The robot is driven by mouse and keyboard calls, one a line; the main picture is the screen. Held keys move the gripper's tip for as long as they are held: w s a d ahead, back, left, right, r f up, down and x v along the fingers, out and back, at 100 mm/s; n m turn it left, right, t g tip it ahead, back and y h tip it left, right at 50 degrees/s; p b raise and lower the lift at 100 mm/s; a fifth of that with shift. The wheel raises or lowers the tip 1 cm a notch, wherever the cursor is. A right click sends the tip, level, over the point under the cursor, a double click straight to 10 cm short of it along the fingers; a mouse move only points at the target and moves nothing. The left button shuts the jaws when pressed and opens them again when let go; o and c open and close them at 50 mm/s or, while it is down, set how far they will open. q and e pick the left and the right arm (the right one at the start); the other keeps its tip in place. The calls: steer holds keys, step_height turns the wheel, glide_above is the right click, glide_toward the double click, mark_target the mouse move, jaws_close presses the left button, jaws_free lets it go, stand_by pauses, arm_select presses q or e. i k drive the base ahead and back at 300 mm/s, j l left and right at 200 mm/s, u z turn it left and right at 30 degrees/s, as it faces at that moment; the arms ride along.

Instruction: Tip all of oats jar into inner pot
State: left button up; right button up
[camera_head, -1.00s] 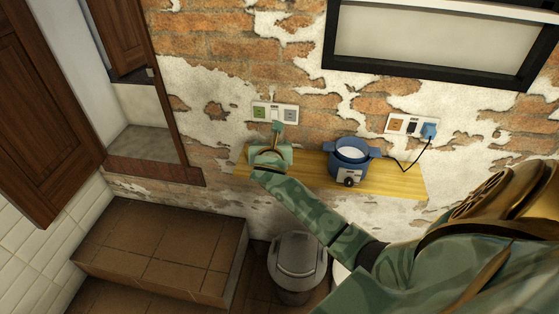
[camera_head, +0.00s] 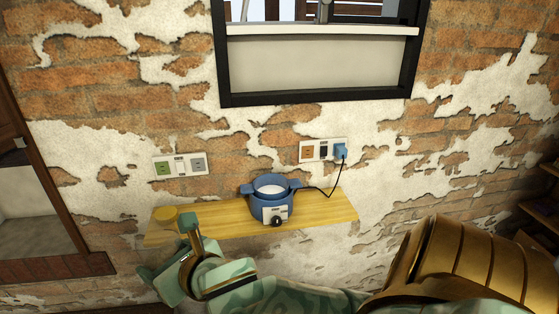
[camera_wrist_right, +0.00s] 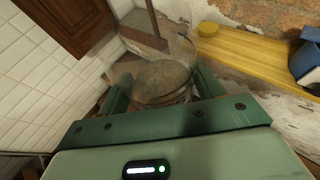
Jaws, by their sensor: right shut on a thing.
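The inner pot (camera_head: 270,187) is a pale round opening inside a blue cooker (camera_head: 271,207) on the yellow wooden shelf, in the head view. My right gripper (camera_head: 190,238) is in front of the shelf's left end, to the left of the cooker. In the right wrist view the right gripper (camera_wrist_right: 160,92) is shut on a clear glass jar, the oats jar (camera_wrist_right: 163,82), with greyish-beige oats inside. In the head view the jar cannot be made out clearly at the gripper. My left gripper is in neither view.
A round yellow lid-like disc (camera_head: 165,215) lies on the left end of the shelf (camera_head: 318,207). The cooker's cord runs to a blue plug (camera_head: 340,150) in the right socket plate. A second socket plate (camera_head: 180,166) is on the brick wall. The shelf is clear right of the cooker.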

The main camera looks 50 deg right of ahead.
mark_target(269, 187)
steer(key=i+l+z, duration=0.1)
steer(key=z, duration=0.25)
steer(key=i+z, duration=0.1)
steer(key=z, duration=0.2)
steer(key=i+z, duration=0.15)
steer(key=z, duration=0.2)
steer(key=i, duration=0.55)
